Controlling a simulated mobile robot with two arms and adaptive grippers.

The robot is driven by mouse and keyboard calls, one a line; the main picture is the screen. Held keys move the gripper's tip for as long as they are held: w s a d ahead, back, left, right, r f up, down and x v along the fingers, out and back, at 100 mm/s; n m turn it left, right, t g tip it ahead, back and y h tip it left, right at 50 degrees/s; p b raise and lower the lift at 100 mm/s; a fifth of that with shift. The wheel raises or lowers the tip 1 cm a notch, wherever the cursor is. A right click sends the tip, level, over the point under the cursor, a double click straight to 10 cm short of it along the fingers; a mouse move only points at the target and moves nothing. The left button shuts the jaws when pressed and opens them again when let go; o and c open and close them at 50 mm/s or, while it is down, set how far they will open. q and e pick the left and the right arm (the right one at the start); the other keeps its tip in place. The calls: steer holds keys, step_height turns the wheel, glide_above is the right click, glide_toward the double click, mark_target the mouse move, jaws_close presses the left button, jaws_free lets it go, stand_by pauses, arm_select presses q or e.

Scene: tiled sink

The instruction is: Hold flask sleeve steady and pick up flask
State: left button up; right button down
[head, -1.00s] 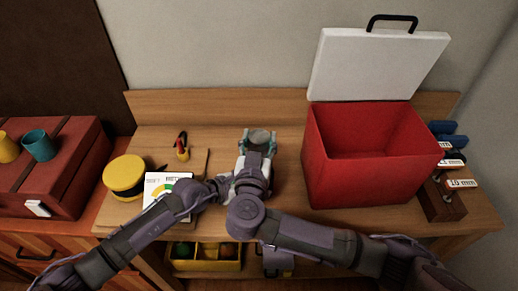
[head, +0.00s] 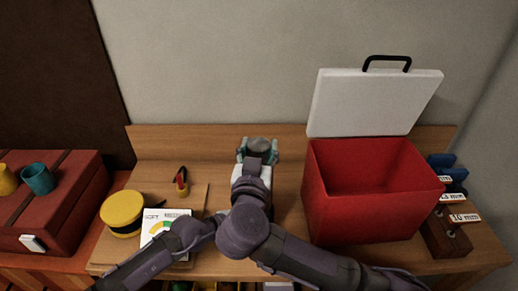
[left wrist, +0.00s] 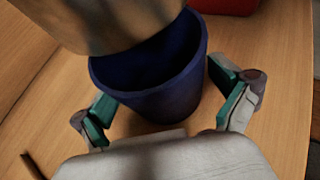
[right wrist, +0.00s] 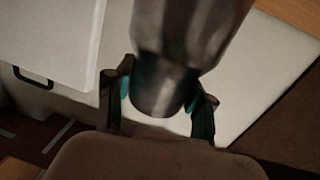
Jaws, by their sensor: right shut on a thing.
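The flask (head: 260,146) is a grey metal cylinder, upright above the bench; its body fills the top of the right wrist view (right wrist: 185,35). My right gripper (head: 258,154) is shut on it, with a finger on each side. In the left wrist view the dark blue sleeve (left wrist: 165,98) stands on the wood, with the flask (left wrist: 100,18) over its opening. Dark inside wall shows below the flask; I cannot tell whether the flask's base is still within the rim. My left gripper (left wrist: 166,108) is open, its teal-padded fingers either side of the sleeve. The head view hides the sleeve and this gripper.
A red box (head: 370,205) with its white lid (head: 372,103) raised stands right of the flask. The wooden backboard (head: 200,142) is behind.

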arm_select(q)
steer(key=v, duration=1.2)
